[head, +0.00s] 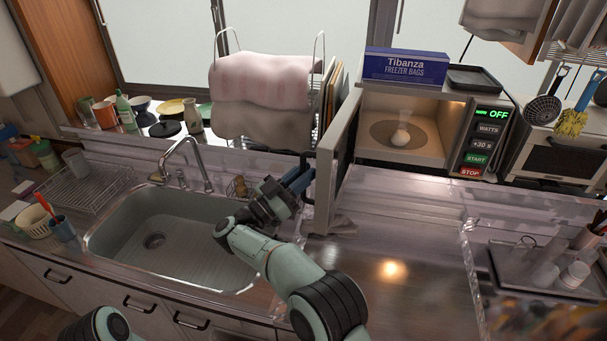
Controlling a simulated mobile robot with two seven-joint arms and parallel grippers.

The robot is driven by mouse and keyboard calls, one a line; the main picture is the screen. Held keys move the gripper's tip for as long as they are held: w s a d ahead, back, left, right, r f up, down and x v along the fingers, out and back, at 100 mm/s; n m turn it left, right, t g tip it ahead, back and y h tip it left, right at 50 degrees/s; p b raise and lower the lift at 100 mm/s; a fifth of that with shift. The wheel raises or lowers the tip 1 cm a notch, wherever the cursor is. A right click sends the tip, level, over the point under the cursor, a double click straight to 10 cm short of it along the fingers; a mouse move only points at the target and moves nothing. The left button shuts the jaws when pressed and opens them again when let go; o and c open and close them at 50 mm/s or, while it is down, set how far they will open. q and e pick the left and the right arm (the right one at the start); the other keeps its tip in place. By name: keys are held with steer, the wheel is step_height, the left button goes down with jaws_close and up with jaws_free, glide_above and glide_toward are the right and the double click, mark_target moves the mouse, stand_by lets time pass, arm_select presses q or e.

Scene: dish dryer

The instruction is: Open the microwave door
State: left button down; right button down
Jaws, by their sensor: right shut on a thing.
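The microwave (461,128) stands at the back right, with its control panel on its right side and a green OFF display. Its door (344,150) is hinged on the left and stands wide open, seen almost edge-on. The lit cavity (385,108) shows a round plate and a small white object (401,136) inside. My right gripper (308,180) is at the door's near edge, shut on the door handle (324,190); its fingertips are partly hidden. Part of my left arm shows at the bottom left, but its gripper is out of view.
A blue freezer bags box (405,66) and a dark tray (473,79) sit on the microwave. A rack with towels (262,82) stands just left of the door. The sink (170,240) is at left. The counter (410,250) before the microwave is clear; a utensil tray (510,269) is at right.

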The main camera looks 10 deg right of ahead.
steer(key=shift+d+r, duration=0.15)
steer(key=shift+r, duration=0.05)
steer(key=c, duration=1.4)
jaws_free()
steer(key=shift+f, duration=0.1)
